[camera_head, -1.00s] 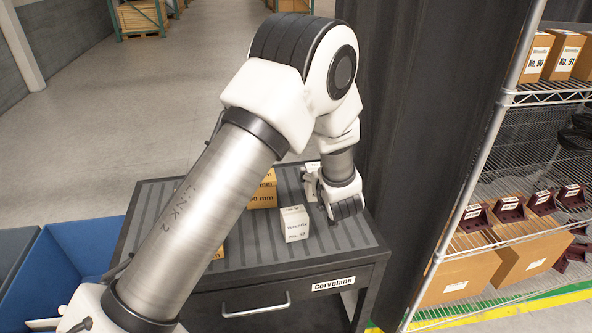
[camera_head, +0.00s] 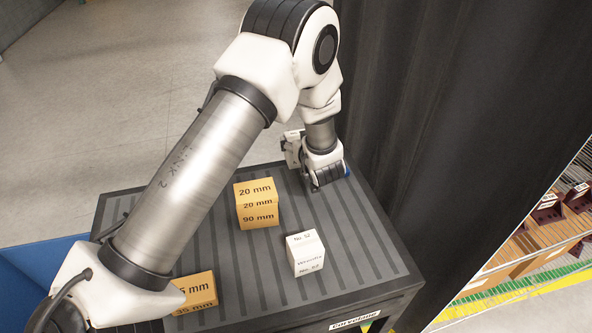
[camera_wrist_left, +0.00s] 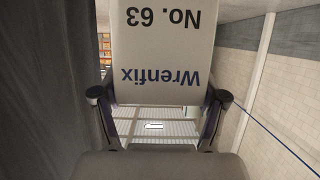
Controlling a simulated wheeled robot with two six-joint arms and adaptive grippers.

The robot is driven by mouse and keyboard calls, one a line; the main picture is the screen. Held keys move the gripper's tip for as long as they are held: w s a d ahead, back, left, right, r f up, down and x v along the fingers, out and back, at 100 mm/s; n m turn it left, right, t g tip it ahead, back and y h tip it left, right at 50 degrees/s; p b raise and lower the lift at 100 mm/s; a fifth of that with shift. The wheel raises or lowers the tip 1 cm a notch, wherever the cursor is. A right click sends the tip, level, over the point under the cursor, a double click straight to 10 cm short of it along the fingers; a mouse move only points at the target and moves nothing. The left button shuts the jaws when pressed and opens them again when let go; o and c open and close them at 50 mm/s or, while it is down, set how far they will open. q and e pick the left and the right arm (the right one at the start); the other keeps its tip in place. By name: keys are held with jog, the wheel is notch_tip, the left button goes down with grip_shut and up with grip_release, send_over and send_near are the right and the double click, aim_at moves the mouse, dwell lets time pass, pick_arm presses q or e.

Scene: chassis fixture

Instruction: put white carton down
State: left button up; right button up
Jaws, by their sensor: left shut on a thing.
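A white carton (camera_wrist_left: 160,50) marked "Wrenfix No. 63" fills the upper middle of the left wrist view, its print upside down there. My left gripper (camera_wrist_left: 158,98) is shut on it, one finger at each side. In the head view the left gripper (camera_head: 298,155) is at the far side of the dark ribbed cart top (camera_head: 355,250), largely hidden by my wrist. Only a small white shape shows beside the wrist, and I cannot tell whether the carton touches the top. My right gripper is not in view.
Another white carton (camera_head: 305,253) stands on the cart's front right. A dark curtain (camera_head: 430,110) hangs close on the right. Ribbed surface is bare between the boxes and wrist.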

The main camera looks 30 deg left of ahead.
pick_arm(q)
notch_tip(320, 180, down, 8)
jog(key=shift+f+p, duration=0.1)
jog(key=shift+p, duration=0.9)
jog(key=shift+s, duration=0.1)
jog(key=shift+d, duration=0.1)
jog(key=o, duration=1.5)
jog(key=shift+f, duration=0.1)
jog(key=shift+c, duration=0.2)
